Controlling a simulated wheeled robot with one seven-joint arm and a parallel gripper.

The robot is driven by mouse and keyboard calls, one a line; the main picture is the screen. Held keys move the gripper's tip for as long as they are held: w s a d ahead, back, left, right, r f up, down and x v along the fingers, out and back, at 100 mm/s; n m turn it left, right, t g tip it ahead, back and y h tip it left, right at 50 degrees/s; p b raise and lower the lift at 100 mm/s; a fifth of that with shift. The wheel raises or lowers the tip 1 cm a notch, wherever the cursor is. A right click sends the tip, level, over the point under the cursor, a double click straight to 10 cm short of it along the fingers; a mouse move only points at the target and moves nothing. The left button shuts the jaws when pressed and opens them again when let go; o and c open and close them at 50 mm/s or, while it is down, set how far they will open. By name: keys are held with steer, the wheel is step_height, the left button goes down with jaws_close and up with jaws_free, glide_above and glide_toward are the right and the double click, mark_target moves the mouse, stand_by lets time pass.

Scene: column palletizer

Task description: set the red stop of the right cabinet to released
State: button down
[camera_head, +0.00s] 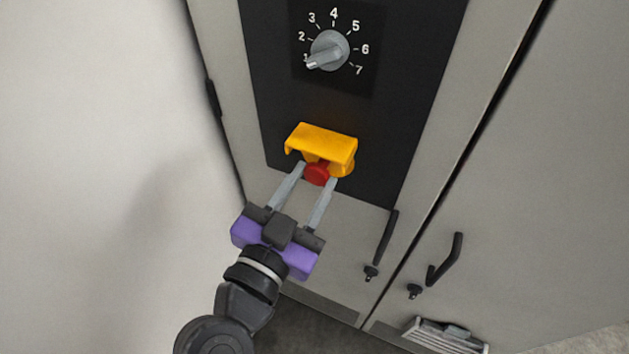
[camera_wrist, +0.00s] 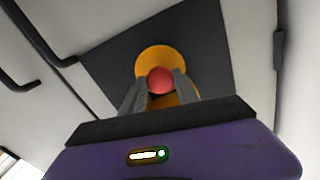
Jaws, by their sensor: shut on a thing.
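The red stop (camera_head: 317,174) is a round red button on the dark panel of the cabinet, under a yellow shroud (camera_head: 322,143). It also shows in the wrist view (camera_wrist: 160,80), in front of a round yellow backing (camera_wrist: 150,61). My gripper (camera_head: 318,175) has its two grey fingers on either side of the red stop and is shut on it. The purple gripper body is below the panel. The shroud hides the upper part of the button in the head view.
Above the shroud is a grey rotary knob (camera_head: 329,50) with a numbered dial, its pointer near 1. Black door handles (camera_head: 387,238) (camera_head: 445,259) stick out at the lower right. A vent (camera_head: 444,337) is at the bottom right. A pale wall (camera_head: 90,150) stands close on the left.

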steer(key=shift+s, duration=0.1)
steer(key=c, duration=0.9)
jaws_free()
steer(key=shift+s+a, duration=0.1)
steer(key=b+v, duration=0.2)
steer(key=v, duration=0.5)
steer(key=shift+s, duration=0.35)
steer(key=shift+a, duration=0.1)
